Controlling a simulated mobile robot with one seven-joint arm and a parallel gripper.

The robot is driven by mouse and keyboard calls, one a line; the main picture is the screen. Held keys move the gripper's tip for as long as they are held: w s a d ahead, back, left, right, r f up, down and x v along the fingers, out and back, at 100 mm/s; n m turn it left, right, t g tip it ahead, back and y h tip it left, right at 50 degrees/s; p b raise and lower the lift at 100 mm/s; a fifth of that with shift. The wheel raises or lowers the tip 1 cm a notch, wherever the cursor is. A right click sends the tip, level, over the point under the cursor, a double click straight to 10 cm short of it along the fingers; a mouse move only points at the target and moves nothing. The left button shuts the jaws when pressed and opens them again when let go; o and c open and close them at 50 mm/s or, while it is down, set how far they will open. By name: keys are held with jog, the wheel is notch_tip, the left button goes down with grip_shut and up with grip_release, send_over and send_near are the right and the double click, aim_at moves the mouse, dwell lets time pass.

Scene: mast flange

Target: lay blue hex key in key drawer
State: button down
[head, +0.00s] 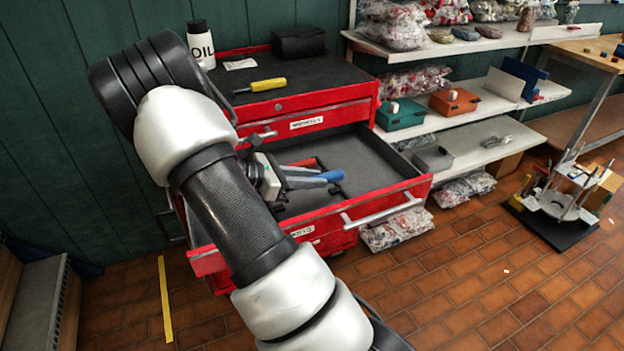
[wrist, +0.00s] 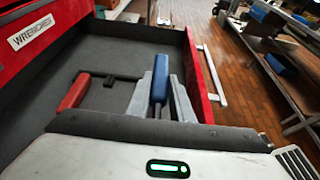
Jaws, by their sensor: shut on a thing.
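The blue hex key (head: 331,176) has a blue handle, and it also shows in the wrist view (wrist: 160,80). My gripper (wrist: 162,98) is shut on it, with grey fingers on both sides of the handle. In the head view my gripper (head: 303,179) is over the open red drawer (head: 405,193), with the key above the dark drawer floor. The drawer's front label (head: 301,232) seems to read KEYS. My arm covers the drawer's left part. The key's shank is mostly hidden.
The shut drawer above bears a WRENCHES label (head: 306,123). A yellow-handled tool (head: 262,86) and an oil bottle (head: 201,45) are on the cabinet top. The drawer's right side is clear.

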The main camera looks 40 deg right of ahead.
aim_at(311, 209)
jog(key=shift+a+r+p, duration=0.1)
jog(key=shift+r+p, duration=0.1)
jog(key=shift+p, duration=0.15)
jog(key=shift+f+b, duration=2.15)
jog(key=shift+f, duration=1.75)
jog(key=c, duration=1.5)
grip_release()
jog(key=p+v, duration=0.3)
jog(key=v, duration=1.4)
jog(key=shift+a, duration=0.25)
